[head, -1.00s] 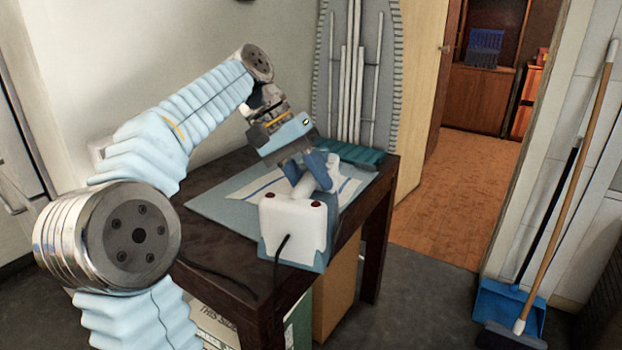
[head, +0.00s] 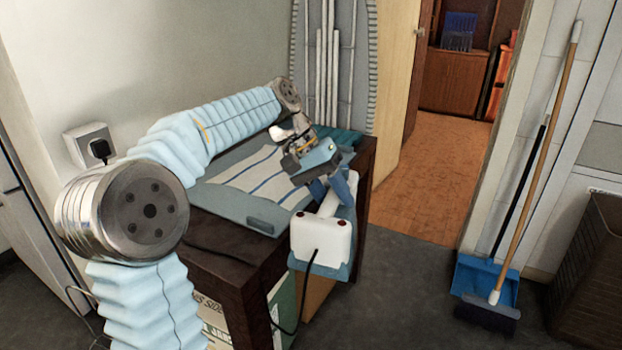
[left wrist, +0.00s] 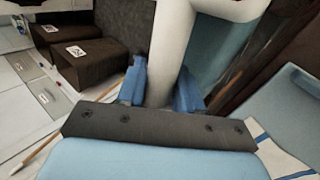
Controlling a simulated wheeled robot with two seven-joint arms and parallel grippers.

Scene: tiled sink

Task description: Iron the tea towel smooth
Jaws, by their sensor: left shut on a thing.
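The tea towel (head: 255,172), pale with blue stripes, lies on a light blue-grey mat (head: 238,207) on the dark table. It also shows at the lower right of the left wrist view (left wrist: 275,150). The white and blue iron (head: 322,240) is at the table's right side, its white back towards me, apart from the towel in the picture. My left gripper (head: 328,186) is shut on its white handle, which stands between the blue fingers in the left wrist view (left wrist: 168,60). The iron's soleplate is hidden, so I cannot tell whether it touches anything. My right gripper is not in view.
A small grey block (head: 261,227) lies on the mat's front edge. A folded teal cloth (head: 345,138) is at the table's back. The iron's black cord (head: 312,268) hangs past the table. A broom (head: 540,150) and blue dustpan (head: 475,272) stand right. Floor between is clear.

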